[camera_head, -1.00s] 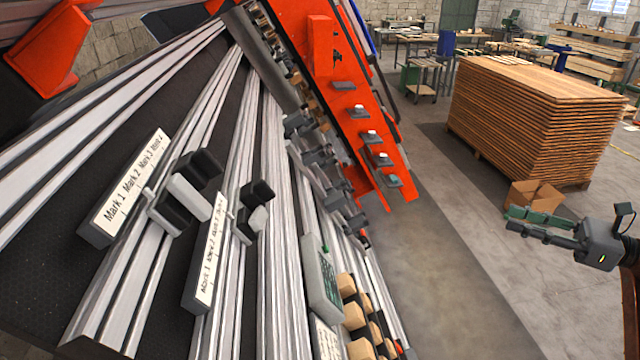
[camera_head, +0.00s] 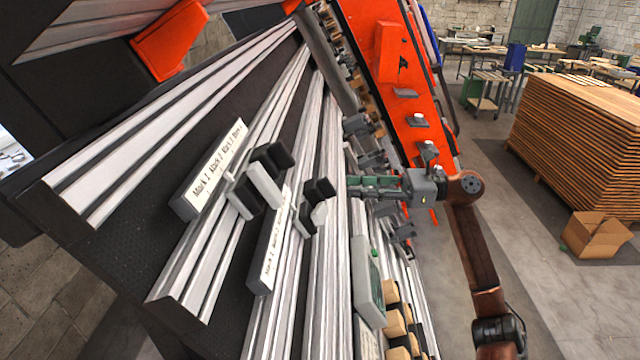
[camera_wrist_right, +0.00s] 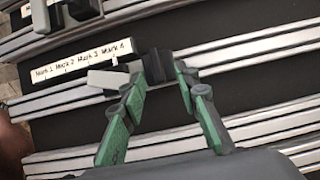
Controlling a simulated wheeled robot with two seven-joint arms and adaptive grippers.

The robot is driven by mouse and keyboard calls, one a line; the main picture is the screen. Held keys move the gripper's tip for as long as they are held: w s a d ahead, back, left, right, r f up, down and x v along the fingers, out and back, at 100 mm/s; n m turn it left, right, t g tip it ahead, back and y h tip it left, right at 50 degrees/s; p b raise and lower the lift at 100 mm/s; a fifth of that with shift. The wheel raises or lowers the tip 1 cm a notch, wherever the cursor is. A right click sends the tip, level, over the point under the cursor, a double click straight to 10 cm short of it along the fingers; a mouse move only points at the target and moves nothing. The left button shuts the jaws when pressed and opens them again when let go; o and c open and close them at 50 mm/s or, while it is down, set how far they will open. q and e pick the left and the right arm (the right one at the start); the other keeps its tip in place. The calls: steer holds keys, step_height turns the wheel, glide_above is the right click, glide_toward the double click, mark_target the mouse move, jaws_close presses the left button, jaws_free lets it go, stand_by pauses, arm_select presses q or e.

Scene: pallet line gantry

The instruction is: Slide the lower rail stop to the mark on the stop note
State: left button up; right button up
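The lower rail stop, a grey clamp with black blocks (camera_head: 318,190), sits on a rail beside the upper end of its white scale strip (camera_head: 270,240). In the right wrist view its grey plate (camera_wrist_right: 105,80) lies at the Mark 3 to Mark 4 end of the strip (camera_wrist_right: 75,65). My right gripper (camera_head: 350,188) is at this stop. Its green-padded fingers (camera_wrist_right: 160,76) are apart, with the black block between or just beyond their tips; contact is unclear. A white paper (camera_head: 366,340), possibly the stop note, is cut off and unreadable. My left gripper is not in view.
A second stop (camera_head: 262,184) with its own Mark 1–4 strip (camera_head: 210,172) is on the neighbouring rail. A grey-green box (camera_head: 367,285) and wooden blocks (camera_head: 397,325) stand near my right arm. An orange beam (camera_head: 405,100) rises behind. A cardboard box (camera_head: 595,236) lies on the floor.

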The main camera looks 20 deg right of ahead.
mark_target(332, 186)
steer(key=x, duration=0.1)
steer(key=p+x, duration=0.1)
steer(key=x, duration=0.1)
steer(key=p+x, duration=0.1)
steer(key=x, duration=0.1)
steer(key=shift+s+a+r, duration=0.15)
steer(key=shift+s+r, duration=0.05)
steer(key=shift+r, duration=0.05)
steer(key=shift+w+a+f, duration=0.1)
steer(key=shift+w+a, duration=0.15)
steer(key=shift+a, duration=0.05)
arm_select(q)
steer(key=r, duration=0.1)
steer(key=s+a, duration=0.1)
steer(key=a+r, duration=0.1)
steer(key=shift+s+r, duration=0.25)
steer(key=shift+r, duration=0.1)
arm_select(e)
steer(key=shift+s, duration=0.1)
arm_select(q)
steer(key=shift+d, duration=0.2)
arm_select(e)
steer(key=c, duration=0.6)
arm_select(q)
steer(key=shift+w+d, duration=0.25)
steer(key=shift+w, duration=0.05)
arm_select(e)
jaws_close()
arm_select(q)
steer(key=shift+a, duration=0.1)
